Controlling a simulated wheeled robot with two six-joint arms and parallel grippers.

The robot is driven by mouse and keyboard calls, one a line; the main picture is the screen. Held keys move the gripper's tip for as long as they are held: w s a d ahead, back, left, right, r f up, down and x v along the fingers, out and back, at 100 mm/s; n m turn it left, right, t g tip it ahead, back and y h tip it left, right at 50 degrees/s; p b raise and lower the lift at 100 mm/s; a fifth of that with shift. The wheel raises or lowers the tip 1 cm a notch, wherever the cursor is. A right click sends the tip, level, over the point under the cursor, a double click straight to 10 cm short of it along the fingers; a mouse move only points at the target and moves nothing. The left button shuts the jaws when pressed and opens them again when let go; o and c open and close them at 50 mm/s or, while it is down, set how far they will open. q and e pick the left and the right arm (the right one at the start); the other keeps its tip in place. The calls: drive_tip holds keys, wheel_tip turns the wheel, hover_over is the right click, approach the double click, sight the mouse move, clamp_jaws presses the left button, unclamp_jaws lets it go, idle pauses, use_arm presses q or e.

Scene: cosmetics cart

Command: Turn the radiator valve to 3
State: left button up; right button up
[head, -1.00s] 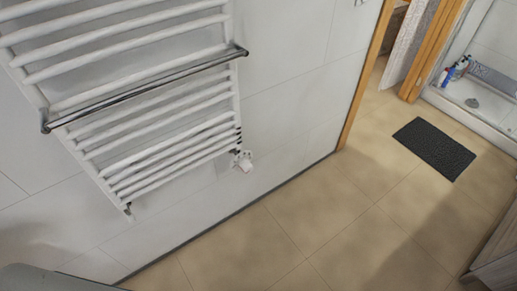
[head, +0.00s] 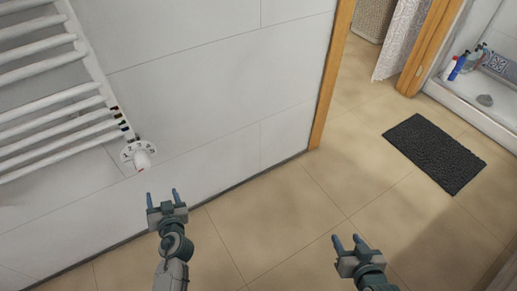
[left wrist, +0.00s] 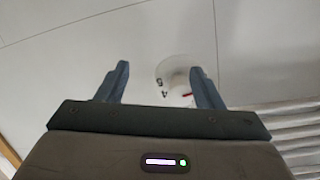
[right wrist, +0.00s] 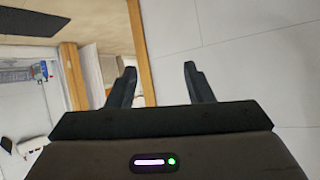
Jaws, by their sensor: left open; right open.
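The white radiator valve (head: 140,156) sits at the lower right corner of the radiator in the head view. It has a round dial with dark markings and a small red mark. My left gripper (head: 164,196) is open and empty, below and to the right of the valve, apart from it. In the left wrist view the valve (left wrist: 176,76) shows between and beyond the open fingers, partly hidden by the right-hand finger; some digits and a red mark are visible. My right gripper (head: 348,243) is open and empty, well to the right over the floor.
The white towel radiator (head: 85,45) is on the tiled wall at the left. A wooden door frame (head: 333,75) stands right of the wall. A dark mat (head: 434,152) lies on the beige floor before a shower tray with bottles (head: 458,66). The central floor is clear.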

use_arm(q)
drive_tip(key=n+t+y+b, duration=0.1)
drive_tip(key=n+y+b, duration=0.1)
approach(144, 167)
drive_tip(key=x, duration=0.2)
use_arm(e)
wheel_tip(144, 167, up, 6)
drive_tip(key=a+t, duration=0.1)
drive_tip(key=t, duration=0.1)
use_arm(q)
drive_tip(key=p+x, duration=0.1)
drive_tip(key=x, duration=0.4)
drive_tip(key=shift+w+a+r+p, duration=0.1)
drive_tip(key=shift+w+a+p, duration=0.2)
drive_tip(key=shift+p, duration=0.1)
drive_tip(key=x, duration=0.3)
drive_tip(key=shift+w+a, duration=0.15)
drive_tip(key=shift+w, duration=0.25)
drive_tip(key=shift+w+a+p, duration=0.3)
drive_tip(key=shift+w, duration=0.2)
use_arm(e)
drive_tip(key=s+f+g, duration=0.3)
drive_tip(key=s+g, duration=0.1)
drive_tip(key=s, duration=0.1)
drive_tip(key=shift+s+a+f+g+y, duration=0.2)
drive_tip(key=shift+a+g+y, duration=0.1)
drive_tip(key=shift+g, duration=0.1)
use_arm(q)
drive_tip(key=shift+m+t, duration=0.3)
drive_tip(key=c, duration=1)
